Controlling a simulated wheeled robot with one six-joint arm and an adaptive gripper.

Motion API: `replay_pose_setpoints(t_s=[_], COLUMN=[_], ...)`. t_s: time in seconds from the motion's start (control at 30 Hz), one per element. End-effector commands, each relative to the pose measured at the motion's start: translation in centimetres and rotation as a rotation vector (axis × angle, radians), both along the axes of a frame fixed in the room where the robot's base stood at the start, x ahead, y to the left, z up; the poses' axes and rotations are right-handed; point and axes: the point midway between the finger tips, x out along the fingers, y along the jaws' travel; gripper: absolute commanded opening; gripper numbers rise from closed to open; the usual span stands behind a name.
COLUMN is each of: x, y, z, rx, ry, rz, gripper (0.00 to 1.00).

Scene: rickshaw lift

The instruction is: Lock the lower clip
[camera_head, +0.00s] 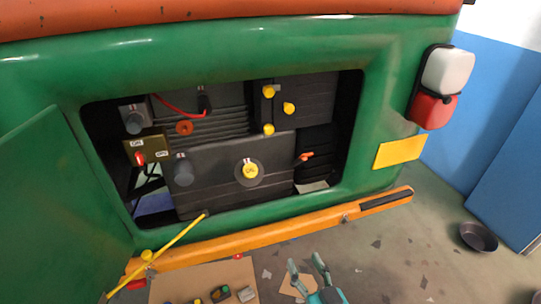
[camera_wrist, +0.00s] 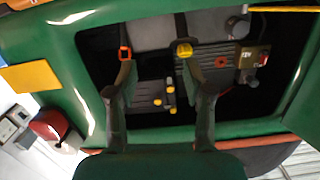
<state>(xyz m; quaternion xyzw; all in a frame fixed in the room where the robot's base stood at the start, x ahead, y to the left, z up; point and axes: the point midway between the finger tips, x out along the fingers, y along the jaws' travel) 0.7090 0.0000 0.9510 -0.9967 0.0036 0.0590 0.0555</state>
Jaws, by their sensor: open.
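An orange clip (camera_head: 306,156) sticks out at the right edge of the lower dark box (camera_head: 222,196) inside the open bay. In the wrist view an orange clip (camera_wrist: 125,54) shows just beyond the tip of the left finger. I cannot tell from its shape whether it is locked. My gripper (camera_head: 308,270) is open and empty, below the bay and in front of the orange bar in the head view. In the wrist view my gripper (camera_wrist: 156,72) has its two fingers wide apart, pointing into the bay. It does not visibly touch the clip.
A yellow cap (camera_head: 249,170) sits on the lower box. Several yellow knobs, one here (camera_head: 288,108), are at upper right. A switch box (camera_head: 146,150) is at left. A yellow rod (camera_head: 165,250) slants at lower left. An orange bar (camera_head: 270,238) runs below the opening.

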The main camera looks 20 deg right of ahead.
Motion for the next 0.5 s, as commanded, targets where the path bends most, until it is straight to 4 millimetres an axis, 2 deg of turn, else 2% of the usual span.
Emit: replay_pose_setpoints(t_s=[0.03, 0.2, 0.5], x=[1.5, 5.6, 11.4], y=[0.0, 0.0, 0.0], z=[1.3, 5.2, 13.2], rx=[0.005, 0.025, 0.059], ry=[-0.018, -0.044, -0.09], rz=[-0.001, -0.002, -0.004], gripper=[0.51, 0.51, 0.51])
